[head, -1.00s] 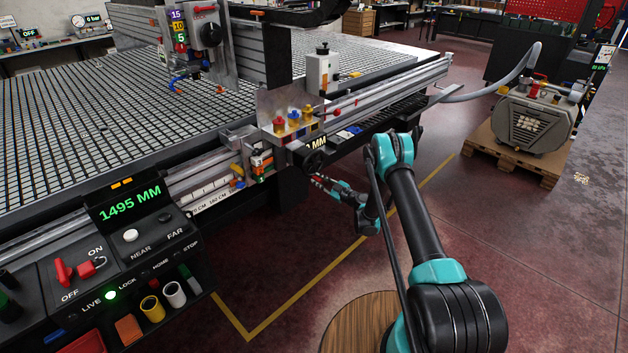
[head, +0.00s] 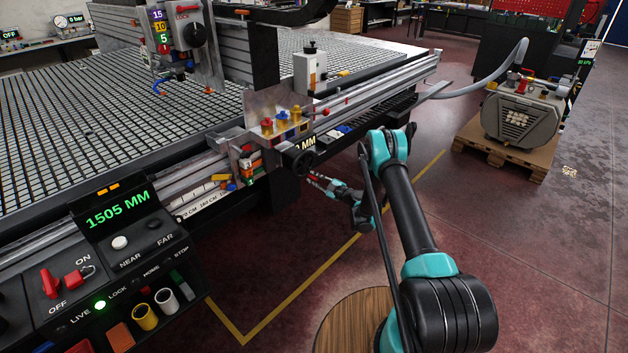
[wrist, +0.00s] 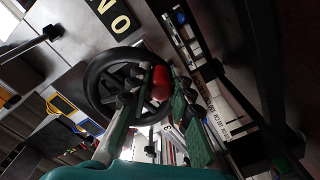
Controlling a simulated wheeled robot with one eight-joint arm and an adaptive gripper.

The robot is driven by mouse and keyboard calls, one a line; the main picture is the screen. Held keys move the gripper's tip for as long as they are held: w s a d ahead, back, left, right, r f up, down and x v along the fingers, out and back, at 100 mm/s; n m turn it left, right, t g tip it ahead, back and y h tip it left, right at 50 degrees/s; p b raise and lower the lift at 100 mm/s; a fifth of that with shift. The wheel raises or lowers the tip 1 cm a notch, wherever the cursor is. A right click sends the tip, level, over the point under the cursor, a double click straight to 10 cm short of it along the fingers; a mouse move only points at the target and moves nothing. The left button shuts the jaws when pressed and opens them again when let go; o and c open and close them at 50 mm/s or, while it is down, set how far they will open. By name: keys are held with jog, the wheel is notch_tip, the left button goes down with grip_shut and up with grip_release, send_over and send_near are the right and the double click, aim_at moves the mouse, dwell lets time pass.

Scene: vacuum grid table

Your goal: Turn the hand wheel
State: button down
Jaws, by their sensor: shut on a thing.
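The black hand wheel (head: 304,161) is on the near side of the gantry, at the table's edge. In the wrist view the spoked wheel (wrist: 96,84) fills the upper middle, with a red knob (wrist: 160,82) at its right side. My gripper (head: 313,178) is at the wheel, reaching in from the lower right. In the wrist view its fingers (wrist: 158,90) lie on both sides of the red knob and are shut on it. The fingers hide part of the knob and rim. The panel display (head: 117,209) reads 1505 MM.
The control panel (head: 110,262) with a red switch, buttons and tool cups stands at lower left. The vacuum grid table (head: 90,130) stretches behind. A pump (head: 520,118) on a pallet is at right, its hose running to the table. Red floor is open around my arm.

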aim_at(307, 157)
jog(key=c, duration=1.3)
grip_release()
jog(key=shift+c, duration=0.2)
jog(key=shift+r, duration=0.1)
notch_tip(307, 157, up, 10)
jog(key=shift+d, duration=0.1)
jog(key=shift+c, duration=0.3)
